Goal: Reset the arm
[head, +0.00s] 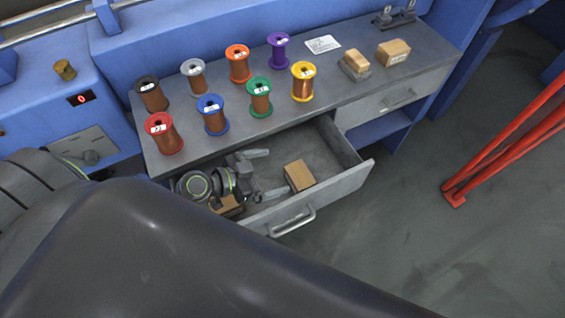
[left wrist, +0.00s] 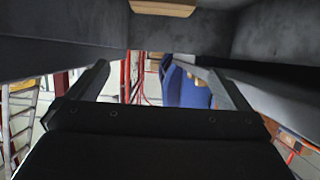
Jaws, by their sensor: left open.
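My left gripper (head: 276,172) is inside or just over the open drawer (head: 350,178) under the grey bench; its exact height is unclear. Its two grey fingers are spread and hold nothing. A tan block (head: 299,176) lies in the drawer, just right of the fingers and apart from them. Another tan block (head: 228,207) is partly hidden beneath my left wrist. In the left wrist view the open fingers (left wrist: 160,68) point toward the drawer's dark inside walls, with a tan block (left wrist: 163,8) at the top edge. My right gripper does not show.
Several coloured wire spools (head: 260,98) stand on the bench (head: 335,75), with tan blocks (head: 393,52) at its right. A second drawer (head: 395,98) is shut. The open drawer's handle (head: 292,222) faces me. A red stand (head: 505,140) is right; floor between is clear.

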